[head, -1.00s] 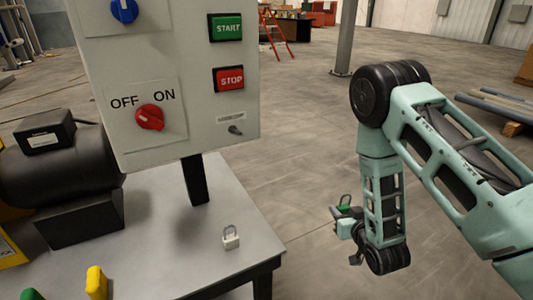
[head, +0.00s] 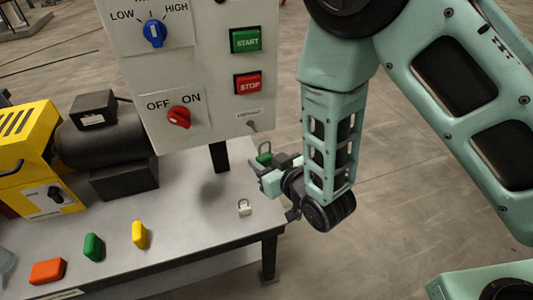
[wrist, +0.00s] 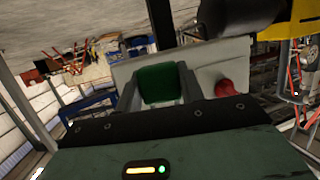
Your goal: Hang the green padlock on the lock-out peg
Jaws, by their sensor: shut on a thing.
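The green padlock (head: 264,158) is in my gripper (head: 268,176), which is shut on it. Its grey shackle points up in the head view. In the wrist view the green body (wrist: 160,84) sits between the two fingers. The lock-out peg (head: 252,126) is a small grey stub at the lower right of the grey control panel (head: 205,130), under a small label. In the head view the padlock is a little below and right of the peg; I cannot tell the depth gap. The two look apart.
Open floor lies to the right.

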